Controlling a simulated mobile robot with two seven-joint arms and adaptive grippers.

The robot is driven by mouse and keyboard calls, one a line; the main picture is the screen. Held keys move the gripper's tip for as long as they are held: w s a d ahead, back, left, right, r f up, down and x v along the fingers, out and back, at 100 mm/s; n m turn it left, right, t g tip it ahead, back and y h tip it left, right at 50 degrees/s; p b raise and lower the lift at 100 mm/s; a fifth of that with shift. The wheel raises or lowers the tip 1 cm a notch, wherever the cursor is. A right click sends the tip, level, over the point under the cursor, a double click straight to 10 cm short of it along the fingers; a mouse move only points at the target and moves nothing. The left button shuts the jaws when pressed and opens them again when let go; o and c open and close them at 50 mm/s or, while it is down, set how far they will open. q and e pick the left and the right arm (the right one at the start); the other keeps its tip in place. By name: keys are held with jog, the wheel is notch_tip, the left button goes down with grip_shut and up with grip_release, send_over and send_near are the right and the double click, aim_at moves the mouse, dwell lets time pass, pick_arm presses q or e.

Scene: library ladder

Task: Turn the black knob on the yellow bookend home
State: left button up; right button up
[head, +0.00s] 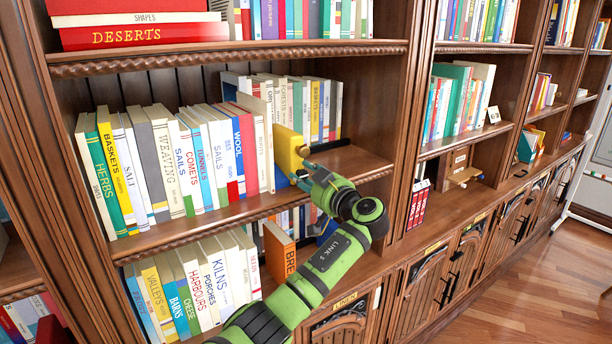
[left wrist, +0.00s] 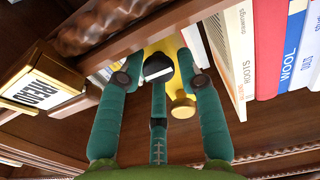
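In the left wrist view, the yellow bookend (left wrist: 169,46) is partly hidden behind the black knob (left wrist: 157,66), which shows a pale face. The round yellow knob (left wrist: 183,106) is nearer and lower right. My left gripper (head: 302,177) is at the bookend's lower front. Its outer fingers stand apart on either side of the black knob (left wrist: 159,60), with gaps visible; contact of the middle finger is unclear. My right gripper is out of view.
Books (head: 190,160) fill the shelf left of the bookend, and more stand behind it. The shelf's front edge (head: 225,215) runs close below my gripper. An orange book (head: 279,250) stands on the shelf below, near my arm. Open shelf lies right of the bookend.

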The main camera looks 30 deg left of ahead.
pick_arm(q)
grip_shut()
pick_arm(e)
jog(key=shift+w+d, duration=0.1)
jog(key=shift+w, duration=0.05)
pick_arm(q)
jog(key=shift+r, duration=0.1)
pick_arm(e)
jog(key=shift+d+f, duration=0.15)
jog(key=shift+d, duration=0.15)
